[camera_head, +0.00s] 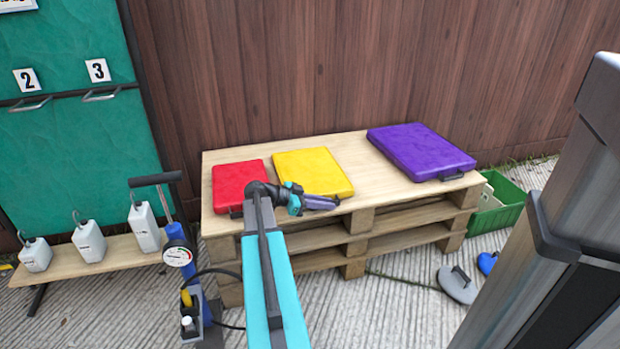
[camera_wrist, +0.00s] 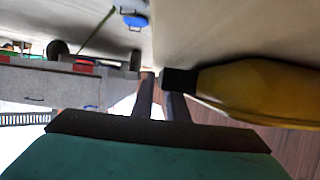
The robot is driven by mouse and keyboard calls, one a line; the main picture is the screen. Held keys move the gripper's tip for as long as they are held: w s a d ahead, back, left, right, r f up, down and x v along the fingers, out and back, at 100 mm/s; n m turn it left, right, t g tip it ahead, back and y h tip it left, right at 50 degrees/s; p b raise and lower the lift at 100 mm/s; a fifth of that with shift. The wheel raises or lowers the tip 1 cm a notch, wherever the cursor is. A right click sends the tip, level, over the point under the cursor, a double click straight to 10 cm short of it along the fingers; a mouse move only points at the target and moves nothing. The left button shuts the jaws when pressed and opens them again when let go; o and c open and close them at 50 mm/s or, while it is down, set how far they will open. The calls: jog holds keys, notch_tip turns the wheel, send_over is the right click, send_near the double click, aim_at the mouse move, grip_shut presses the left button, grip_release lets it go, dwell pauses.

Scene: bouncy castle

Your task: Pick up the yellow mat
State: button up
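The yellow mat (camera_head: 312,168) lies flat on top of the wooden pallet stack, between the red mat and the purple mat. My gripper (camera_head: 331,203) is at its front edge in the head view and covers part of that edge. In the wrist view the yellow mat (camera_wrist: 262,88) is at the right, with its dark handle (camera_wrist: 180,80) pointing at my fingers. My gripper (camera_wrist: 158,98) shows two dark fingers there with a narrow gap between them. The handle overlaps the right fingertip; whether they touch is unclear. The gripper looks open.
The red mat (camera_head: 236,184) lies left of the yellow mat, partly behind my arm. The purple mat (camera_head: 420,150) lies on the right of the pallet stack (camera_head: 365,215). A green crate (camera_head: 500,208) stands on the right. A pump (camera_head: 178,252) and white weights (camera_head: 88,240) stand left.

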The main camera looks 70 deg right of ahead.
jog(key=shift+s+d, duration=0.15)
jog(key=shift+s, duration=0.05)
dwell(0.4)
grip_shut()
